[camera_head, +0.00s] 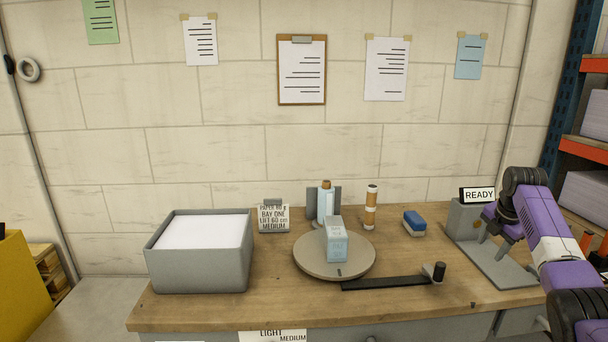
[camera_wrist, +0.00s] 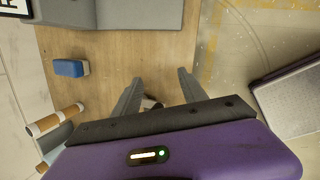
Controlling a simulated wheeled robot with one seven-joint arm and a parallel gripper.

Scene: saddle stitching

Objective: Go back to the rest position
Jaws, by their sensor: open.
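My purple arm (camera_head: 550,240) reaches in from the right, over the right end of the wooden workbench (camera_head: 190,313). Its end is by the grey stand (camera_head: 468,222) with the READY sign (camera_head: 479,195); the fingers are not clear in the head view. In the wrist view my gripper (camera_wrist: 160,76) has its two grey fingers apart, with nothing held between them. A small dark and pale thing (camera_wrist: 151,103), partly hidden, shows beyond the fingers. The grey stand (camera_wrist: 130,12) lies ahead of the fingertips, apart from them.
A round turntable (camera_head: 310,268) bears a pale blue box (camera_head: 336,243). A black crank bar (camera_head: 385,284), blue brush (camera_head: 414,226), striped cylinder (camera_head: 371,208) and bottle (camera_head: 325,203) are nearby. A grey paper bin (camera_head: 198,273) stands left. Shelving (camera_head: 583,150) is at right.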

